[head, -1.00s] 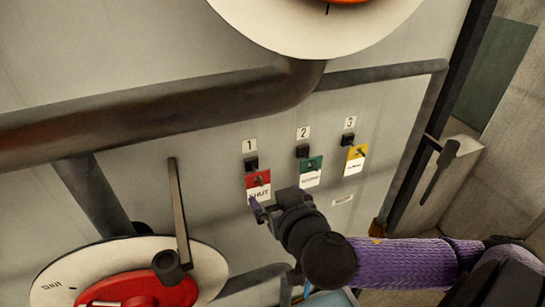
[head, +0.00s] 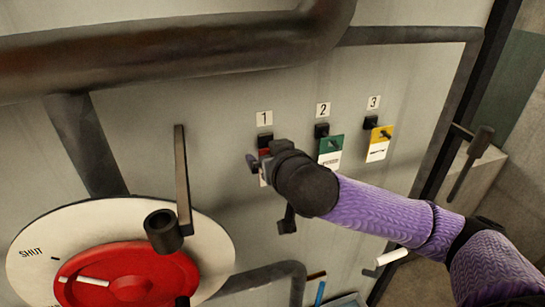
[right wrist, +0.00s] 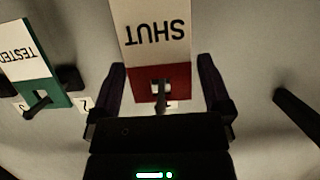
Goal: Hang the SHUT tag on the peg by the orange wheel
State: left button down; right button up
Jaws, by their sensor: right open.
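The SHUT tag (right wrist: 158,38), white with a red end, hangs on the peg (right wrist: 163,100) under number 1. In the head view only a little of its red part (head: 265,155) shows; my right gripper hides most of it. My right gripper (head: 262,164) is at the panel in front of that tag. In the right wrist view my right gripper (right wrist: 163,82) is open, with one finger on each side of the tag and gaps between. The orange wheel and its peg are not in view now. My left gripper is not in view.
A green tag (head: 331,150) hangs under number 2 and a yellow tag (head: 379,143) under number 3. A red wheel (head: 150,268) on a white dial is at lower left, with a dark lever (head: 182,180) beside it. A thick pipe (head: 170,50) crosses above.

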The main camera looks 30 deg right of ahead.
jog(key=c, duration=1.1)
jog(key=shift+c, duration=0.2)
jog(key=shift+r+p, duration=0.2)
jog(key=shift+p, duration=0.15)
jog(key=shift+s, duration=0.1)
jog(key=shift+s+a, duration=0.25)
jog(key=shift+s, duration=0.55)
jog(key=shift+s+a, duration=0.2)
jog(key=shift+s, duration=0.6)
